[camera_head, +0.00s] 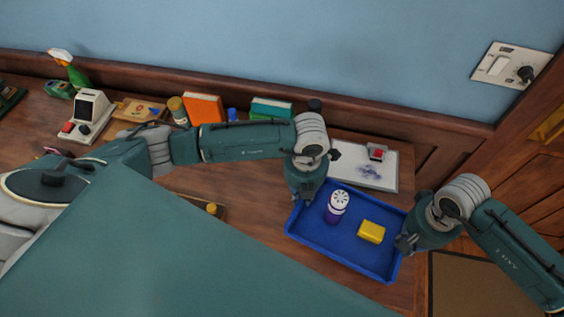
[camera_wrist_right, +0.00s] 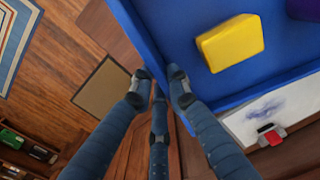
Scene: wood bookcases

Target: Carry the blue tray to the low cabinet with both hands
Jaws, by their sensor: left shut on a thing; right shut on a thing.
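The blue tray (camera_head: 318,240) is at the right end of the wooden top, holding a purple-and-white shaker bottle (camera_head: 337,206) and a yellow block (camera_head: 371,231). My left gripper (camera_head: 301,197) is shut on the tray's left end; its fingertips are mostly hidden. My right gripper (camera_head: 404,243) is shut on the opposite end. In the right wrist view, its fingers (camera_wrist_right: 158,88) are at the wall of the tray (camera_wrist_right: 180,45), with the yellow block (camera_wrist_right: 231,43) inside. I cannot tell whether the tray touches the top. I cannot identify the low cabinet.
A whiteboard (camera_head: 380,181) with a red-and-grey item (camera_head: 376,152) lies behind the tray. An orange book (camera_head: 203,108), teal books (camera_head: 271,108), a card reader (camera_head: 88,115) and a spray bottle (camera_head: 69,69) stand along the back. A brown mat (camera_head: 470,285) lies on the floor at right.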

